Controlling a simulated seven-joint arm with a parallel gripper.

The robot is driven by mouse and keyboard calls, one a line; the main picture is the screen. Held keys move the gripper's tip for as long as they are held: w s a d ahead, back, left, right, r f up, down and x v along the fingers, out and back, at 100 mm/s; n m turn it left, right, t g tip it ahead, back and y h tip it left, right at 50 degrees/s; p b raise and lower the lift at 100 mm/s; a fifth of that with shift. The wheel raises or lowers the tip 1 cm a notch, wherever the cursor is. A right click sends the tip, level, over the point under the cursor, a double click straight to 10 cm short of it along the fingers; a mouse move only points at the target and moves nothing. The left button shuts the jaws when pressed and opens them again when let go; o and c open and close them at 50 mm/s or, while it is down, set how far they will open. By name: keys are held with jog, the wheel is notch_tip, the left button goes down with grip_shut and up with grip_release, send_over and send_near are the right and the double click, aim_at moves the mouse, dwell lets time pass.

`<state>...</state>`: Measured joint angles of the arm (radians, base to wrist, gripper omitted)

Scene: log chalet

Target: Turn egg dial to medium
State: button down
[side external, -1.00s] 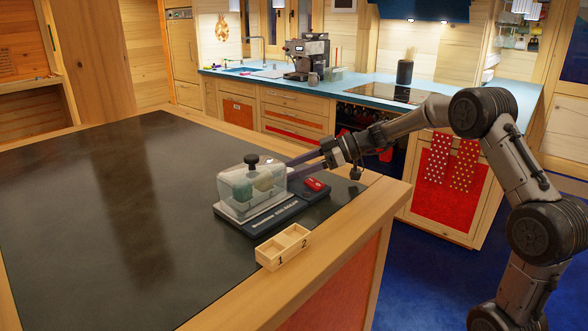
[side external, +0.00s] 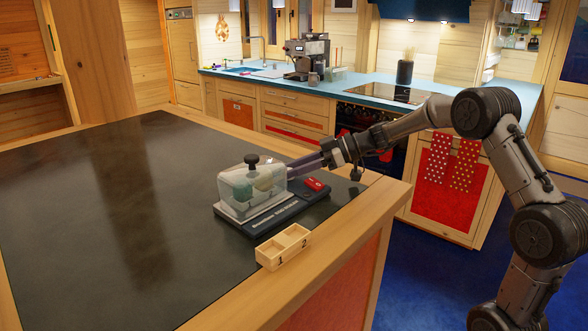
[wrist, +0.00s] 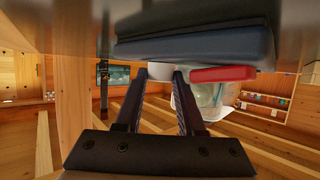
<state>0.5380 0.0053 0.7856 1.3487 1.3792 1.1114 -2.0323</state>
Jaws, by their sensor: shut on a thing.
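The egg cooker stands on the dark table top, with a dark base (side external: 262,221), a clear lid (side external: 234,201) and a black lid knob (side external: 251,159). Greenish and pale rounded shapes show through the lid. A red part (side external: 314,184) sits at the right end of the base and also shows in the wrist view (wrist: 222,74). My gripper (side external: 289,168) reaches in from the right, just above the base beside the lid. In the wrist view its fingertips are on either side of a pale dial (wrist: 160,71), shut on it. The dial's markings and setting cannot be read.
A small wooden tray (side external: 270,262) with two compartments, marked 1 and 2, stands in front of the cooker near the table edge. The table (side external: 110,220) is clear to the left. A counter with a coffee machine (side external: 307,58) is behind.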

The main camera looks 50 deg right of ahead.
jog(key=m+h, duration=0.1)
jog(key=m+t+h, duration=0.2)
jog(key=m+h, duration=0.1)
jog(key=shift+s+a+r, duration=0.1)
jog(key=shift+s+a, duration=0.15)
jog(key=shift+a, duration=0.1)
jog(key=shift+a+m+t+h, duration=0.15)
jog(key=shift+m+t+h, duration=0.55)
jog(key=shift+m+h, duration=1.55)
jog(key=shift+h, duration=0.35)
jog(key=c, duration=0.5)
grip_release()
jog(key=v, duration=1.3)
jog(key=shift+s+r, duration=0.15)
jog(key=shift+s, duration=0.15)
